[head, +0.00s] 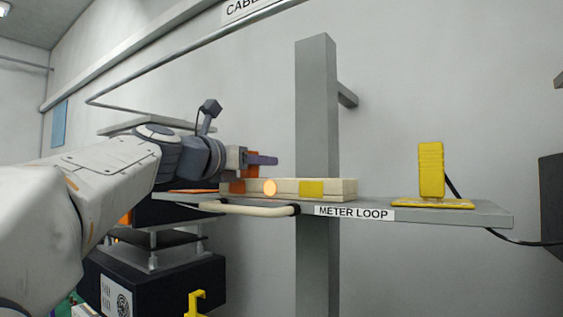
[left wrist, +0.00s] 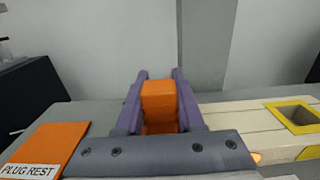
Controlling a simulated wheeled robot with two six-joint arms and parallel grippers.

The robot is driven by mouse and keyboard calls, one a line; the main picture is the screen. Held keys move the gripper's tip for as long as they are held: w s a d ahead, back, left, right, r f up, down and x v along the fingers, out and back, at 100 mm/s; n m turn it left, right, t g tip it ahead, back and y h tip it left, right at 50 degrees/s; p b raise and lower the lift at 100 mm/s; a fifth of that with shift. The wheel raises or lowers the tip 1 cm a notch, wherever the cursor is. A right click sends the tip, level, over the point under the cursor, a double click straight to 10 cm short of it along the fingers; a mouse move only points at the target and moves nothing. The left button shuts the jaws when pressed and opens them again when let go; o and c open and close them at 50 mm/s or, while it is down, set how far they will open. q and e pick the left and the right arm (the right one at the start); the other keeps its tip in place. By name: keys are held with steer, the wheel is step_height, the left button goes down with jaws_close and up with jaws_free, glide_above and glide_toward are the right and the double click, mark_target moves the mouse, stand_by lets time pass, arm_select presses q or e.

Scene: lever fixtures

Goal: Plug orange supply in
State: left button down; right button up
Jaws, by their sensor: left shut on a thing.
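My left gripper (head: 262,159) is shut on an orange plug (left wrist: 158,93), which sits between its two purple fingers. In the head view the gripper is over the left end of a cream socket strip (head: 343,189) on the shelf. The orange plug is mostly hidden by the fingers in the head view. More orange shows below it in the left wrist view; I cannot tell whether the plug touches or enters a socket. My right gripper is not in view.
A yellow-framed socket (left wrist: 302,116) is empty. A yellow plug (head: 431,170) with a black cable stands on a yellow pad at the right. An orange PLUG REST pad (left wrist: 45,146) lies bare. A cream rail (head: 250,209) runs along the shelf front.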

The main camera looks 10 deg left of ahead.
arm_select(q)
steer(key=shift+c, duration=2.2)
jaws_free()
steer(key=shift+s, duration=0.1)
